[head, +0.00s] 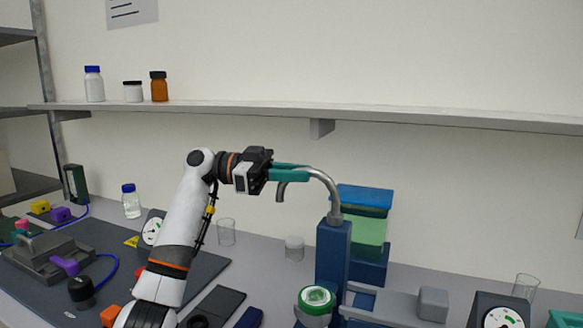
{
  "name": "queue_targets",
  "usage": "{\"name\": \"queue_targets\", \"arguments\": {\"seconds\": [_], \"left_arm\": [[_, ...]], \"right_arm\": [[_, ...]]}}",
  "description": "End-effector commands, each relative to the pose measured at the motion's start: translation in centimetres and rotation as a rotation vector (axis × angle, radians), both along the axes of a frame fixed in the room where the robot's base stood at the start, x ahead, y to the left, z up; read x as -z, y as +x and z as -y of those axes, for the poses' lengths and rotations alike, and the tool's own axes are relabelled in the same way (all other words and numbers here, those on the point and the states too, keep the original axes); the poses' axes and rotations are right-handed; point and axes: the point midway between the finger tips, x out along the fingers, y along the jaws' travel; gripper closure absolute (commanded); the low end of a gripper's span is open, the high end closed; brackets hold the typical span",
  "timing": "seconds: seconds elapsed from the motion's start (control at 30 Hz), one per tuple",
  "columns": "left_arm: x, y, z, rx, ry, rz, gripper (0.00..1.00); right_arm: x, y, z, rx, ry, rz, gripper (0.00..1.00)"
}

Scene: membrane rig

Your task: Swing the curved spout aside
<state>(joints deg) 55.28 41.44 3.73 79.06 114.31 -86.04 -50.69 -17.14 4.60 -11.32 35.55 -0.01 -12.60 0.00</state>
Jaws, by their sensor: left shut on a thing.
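The curved spout (329,185) is a grey metal tube. It rises from the top of a blue post (333,255), bends over to the left, and its short tip points down at the left end. My left gripper (301,170) comes in from the left and is shut on the spout at the upper part of its bend. Its teal fingers hide part of the tube. My right gripper is not in view.
A clear tank (371,228) with green contents and a blue lid stands just right of the post. A green-topped round jar (316,300) stands in front. A glass beaker (226,232) and a small lidded jar (294,248) stand behind on the bench. A shelf (250,107) runs above.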

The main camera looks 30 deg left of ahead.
Motion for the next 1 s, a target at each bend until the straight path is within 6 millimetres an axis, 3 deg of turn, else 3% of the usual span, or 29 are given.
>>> {"name": "queue_targets", "arguments": {"seconds": [0.03, 0.7, 0.73, 0.83, 1.0], "left_arm": [[-0.88, 0.29, -0.39, 0.003, -0.015, 0.009, 1.0], [-0.59, 0.65, -0.38, 0.067, -0.01, 0.009, 1.0], [-0.59, 0.65, -0.38, 0.067, -0.01, 0.009, 0.82], [-0.51, 0.63, -0.34, 0.069, -0.009, 0.007, 0.66], [-0.31, 0.63, -0.24, 0.072, -0.006, 0.004, 0.62]], "right_arm": [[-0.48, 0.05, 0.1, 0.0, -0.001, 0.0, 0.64], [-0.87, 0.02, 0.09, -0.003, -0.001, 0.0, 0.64], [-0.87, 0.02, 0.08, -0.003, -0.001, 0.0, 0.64], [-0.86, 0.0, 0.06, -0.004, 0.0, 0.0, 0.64], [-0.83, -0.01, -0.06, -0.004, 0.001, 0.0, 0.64]]}}
